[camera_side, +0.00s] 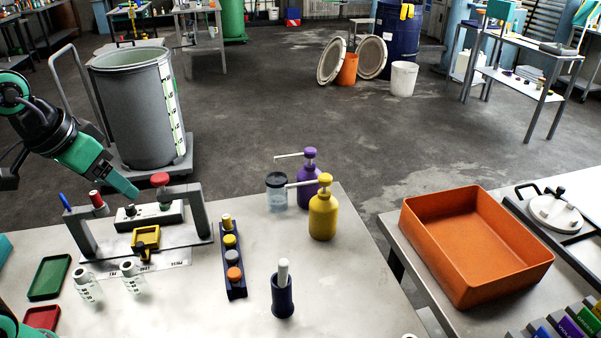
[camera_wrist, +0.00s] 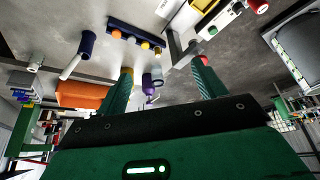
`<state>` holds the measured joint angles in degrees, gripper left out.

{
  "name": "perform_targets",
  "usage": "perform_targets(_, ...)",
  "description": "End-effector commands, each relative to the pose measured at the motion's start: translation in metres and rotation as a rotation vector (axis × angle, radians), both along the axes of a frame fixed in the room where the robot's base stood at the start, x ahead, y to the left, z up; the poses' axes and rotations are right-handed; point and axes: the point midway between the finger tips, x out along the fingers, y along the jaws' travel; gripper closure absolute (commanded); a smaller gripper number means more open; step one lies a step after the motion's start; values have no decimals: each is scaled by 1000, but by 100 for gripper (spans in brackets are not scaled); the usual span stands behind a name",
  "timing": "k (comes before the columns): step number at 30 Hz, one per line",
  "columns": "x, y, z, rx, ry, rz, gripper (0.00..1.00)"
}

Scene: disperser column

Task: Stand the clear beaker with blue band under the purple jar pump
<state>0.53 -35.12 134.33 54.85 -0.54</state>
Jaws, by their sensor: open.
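The clear beaker with a blue band (camera_side: 276,195) stands upright on the table, left of the purple pump jar (camera_side: 309,190). The purple jar's spout reaches left, and its tip appears above the beaker's mouth. My gripper (camera_side: 130,190) is well left of the beaker, above the press stand, empty. In the wrist view its two fingers (camera_wrist: 165,85) are spread apart; the purple jar (camera_wrist: 148,88) shows between them and the yellow jar is partly hidden by one finger.
A grey frame (camera_side: 203,215) with a red-knobbed box stands near my gripper. A dark rack with several coloured caps (camera_side: 235,283) and a dark holder with a white rod (camera_side: 283,298) stand in front. An orange bin (camera_side: 475,245) is on the right table.

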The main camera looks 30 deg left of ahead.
Motion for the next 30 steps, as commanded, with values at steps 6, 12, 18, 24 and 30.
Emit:
perform_targets(6, -27, 2, -24, 3, -33, 1, 30)
perform_targets(12, -33, 2, -30, 4, -39, 0, 30)
perform_targets(18, -32, 2, -29, 4, -39, 1, 30)
perform_targets(24, -32, 2, -29, 4, -39, 1, 30)
perform_targets(30, -32, 2, -29, 4, -39, 1, 30)
